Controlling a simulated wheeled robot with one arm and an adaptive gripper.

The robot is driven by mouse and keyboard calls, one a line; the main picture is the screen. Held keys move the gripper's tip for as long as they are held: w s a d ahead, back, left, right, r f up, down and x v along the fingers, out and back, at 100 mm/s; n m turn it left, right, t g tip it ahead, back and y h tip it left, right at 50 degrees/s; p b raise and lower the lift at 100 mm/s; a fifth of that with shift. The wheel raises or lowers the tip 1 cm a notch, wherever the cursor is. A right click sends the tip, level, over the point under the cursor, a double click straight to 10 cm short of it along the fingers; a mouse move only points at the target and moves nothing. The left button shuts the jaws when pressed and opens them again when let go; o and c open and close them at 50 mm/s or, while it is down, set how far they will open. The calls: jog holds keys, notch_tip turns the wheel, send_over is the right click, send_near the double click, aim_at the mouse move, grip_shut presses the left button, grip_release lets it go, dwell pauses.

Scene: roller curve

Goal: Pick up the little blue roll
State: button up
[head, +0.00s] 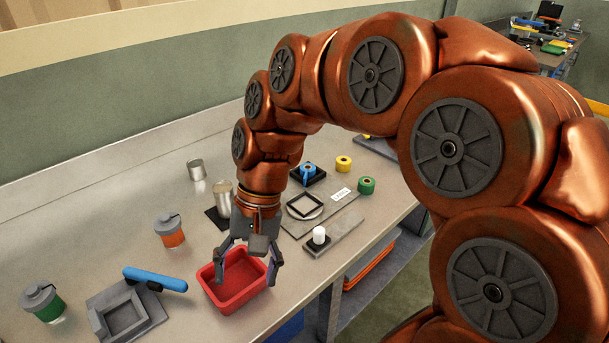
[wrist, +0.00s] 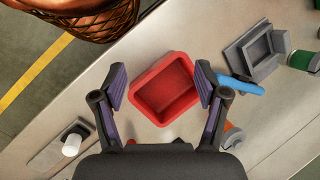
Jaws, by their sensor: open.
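The little blue roll (head: 308,174) sits on a black square base (head: 317,180) on the bench, behind and to the right of my gripper in the head view. A yellow roll (head: 343,163) and a green roll (head: 366,185) stand to its right. My gripper (head: 247,268) is open and empty, pointing down over a red tray (head: 226,304). In the wrist view my gripper's fingers (wrist: 161,84) spread on either side of the red tray (wrist: 144,107). The tray looks empty. I do not see the blue roll in the wrist view.
A blue-handled tool (head: 155,279) lies by a grey fixture (head: 120,315) at left. Orange (head: 170,232) and green (head: 42,303) jars stand nearby. A metal can (head: 196,170), a grey plate with a ring (head: 305,207), and a white cylinder (head: 319,236) are also on the bench.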

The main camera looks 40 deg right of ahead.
jog(key=w+d+r+m+t+y+b, duration=0.1)
jog(key=w+m+y, duration=0.15)
jog(key=w, duration=0.25)
jog(key=w+d+r+m+y+b, duration=0.1)
jog(key=w+d+m, duration=0.15)
jog(key=w, duration=0.35)
jog(key=m+t+y+b, duration=0.4)
jog(key=m+t, duration=0.5)
jog(key=m, duration=0.7)
send_near(306, 167)
jog(key=shift+a+r+h+b, duration=0.25)
jog(key=shift+a+h+b, duration=0.1)
jog(key=shift+a+h, duration=0.1)
jog(key=shift+x, duration=3.85)
jog(key=shift+w+d, duration=0.1)
jog(key=shift+c, duration=0.4)
jog(key=c, duration=1.1)
